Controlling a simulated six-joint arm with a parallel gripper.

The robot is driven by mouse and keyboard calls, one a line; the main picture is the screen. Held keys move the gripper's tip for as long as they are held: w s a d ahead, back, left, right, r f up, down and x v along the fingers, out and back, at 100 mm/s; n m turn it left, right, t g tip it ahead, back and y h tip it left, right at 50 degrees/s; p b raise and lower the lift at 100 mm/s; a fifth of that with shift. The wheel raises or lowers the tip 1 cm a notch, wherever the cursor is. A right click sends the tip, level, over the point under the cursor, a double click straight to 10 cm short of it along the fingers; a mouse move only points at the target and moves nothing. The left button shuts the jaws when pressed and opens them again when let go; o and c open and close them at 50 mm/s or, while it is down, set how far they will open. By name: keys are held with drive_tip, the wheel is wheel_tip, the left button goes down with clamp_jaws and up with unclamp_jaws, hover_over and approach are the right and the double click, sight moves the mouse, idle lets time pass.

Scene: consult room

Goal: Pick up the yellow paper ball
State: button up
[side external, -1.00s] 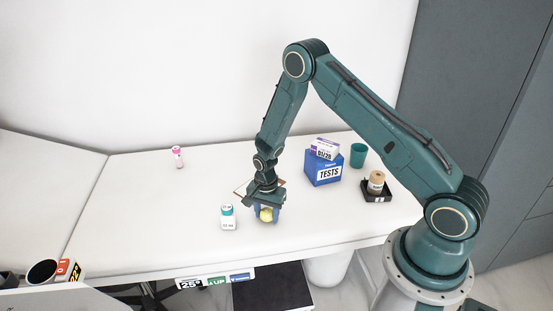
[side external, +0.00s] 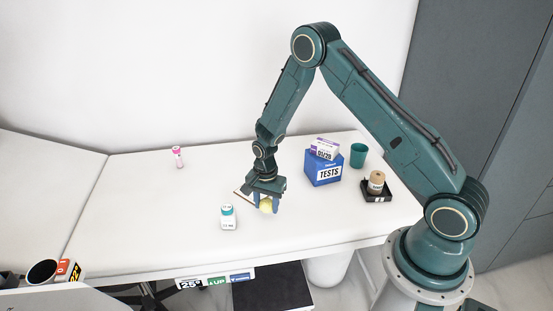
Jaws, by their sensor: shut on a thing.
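The yellow paper ball (side external: 265,206) is between the fingers of my gripper (side external: 265,208). My gripper points down and is shut on the ball, with a blue finger on each side of it. The ball appears to be held a little above the white table (side external: 150,215). The fingers and the gripper body hide part of the ball.
A white bottle with a teal cap (side external: 228,218) stands close on the left. A blue TESTS box (side external: 324,170) with a smaller box (side external: 324,148) on top, a teal cup (side external: 358,155) and a black tray (side external: 375,197) are on the right. A pink-and-white tube (side external: 178,157) stands at the back left.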

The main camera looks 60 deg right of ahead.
sight(267, 201)
wheel_tip(267, 201, up, 16)
idle(0.5)
idle(0.5)
